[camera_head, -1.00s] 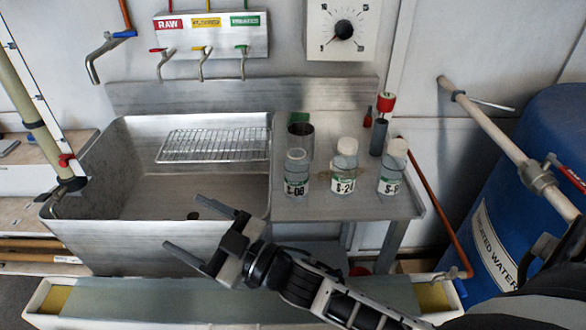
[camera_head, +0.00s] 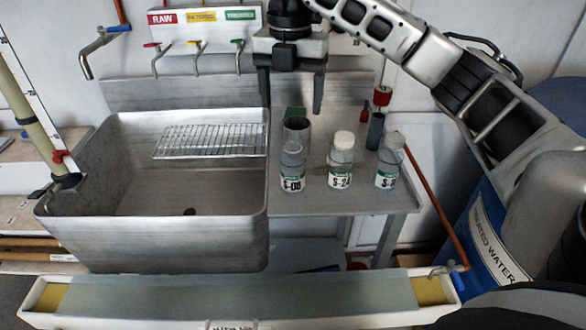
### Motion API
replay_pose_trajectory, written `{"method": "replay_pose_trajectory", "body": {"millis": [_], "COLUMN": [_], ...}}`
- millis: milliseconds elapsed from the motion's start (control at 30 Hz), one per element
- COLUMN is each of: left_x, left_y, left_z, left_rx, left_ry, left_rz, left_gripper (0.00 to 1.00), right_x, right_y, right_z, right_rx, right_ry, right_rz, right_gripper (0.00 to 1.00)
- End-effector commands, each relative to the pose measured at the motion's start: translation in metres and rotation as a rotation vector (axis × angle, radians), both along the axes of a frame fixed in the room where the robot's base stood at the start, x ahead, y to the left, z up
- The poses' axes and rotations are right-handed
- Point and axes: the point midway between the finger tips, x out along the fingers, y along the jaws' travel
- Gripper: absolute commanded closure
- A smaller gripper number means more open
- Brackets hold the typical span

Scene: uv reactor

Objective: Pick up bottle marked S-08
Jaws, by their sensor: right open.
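The bottle marked S-08 (camera_head: 292,174) stands upright on the steel counter, leftmost of three labelled bottles and close to the sink's right edge. It is clear with a green and white label. My right gripper (camera_head: 291,107) hangs above and behind it, fingers pointing down, open and empty. The fingertips are apart from the bottle, over the back of the counter. My left gripper is not in view.
Bottle S-24 (camera_head: 341,165) and a third bottle (camera_head: 388,168) stand to the right of S-08. The sink (camera_head: 160,235) with a wire rack (camera_head: 210,141) is at left.

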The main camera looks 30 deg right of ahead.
Motion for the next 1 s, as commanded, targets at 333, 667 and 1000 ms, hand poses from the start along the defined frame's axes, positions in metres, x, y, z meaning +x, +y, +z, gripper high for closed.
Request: {"method": "replay_pose_trajectory", "body": {"millis": [333, 667, 1000], "left_x": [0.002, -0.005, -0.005], "left_y": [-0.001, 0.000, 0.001], "left_z": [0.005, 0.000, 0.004], "left_rx": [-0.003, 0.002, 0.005], "left_ry": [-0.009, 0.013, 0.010], "left_rz": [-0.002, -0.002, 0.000], "left_gripper": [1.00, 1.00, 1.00], "right_x": [-0.002, -0.001, -0.002], "right_y": [0.000, 0.000, -0.003], "right_z": [-0.074, -0.103, -0.147], "right_rx": [0.001, 0.003, 0.004], "right_ry": [0.006, 0.004, 0.003], "right_rz": [0.006, 0.006, 0.007], "right_gripper": [0.28, 0.28, 0.28]}}
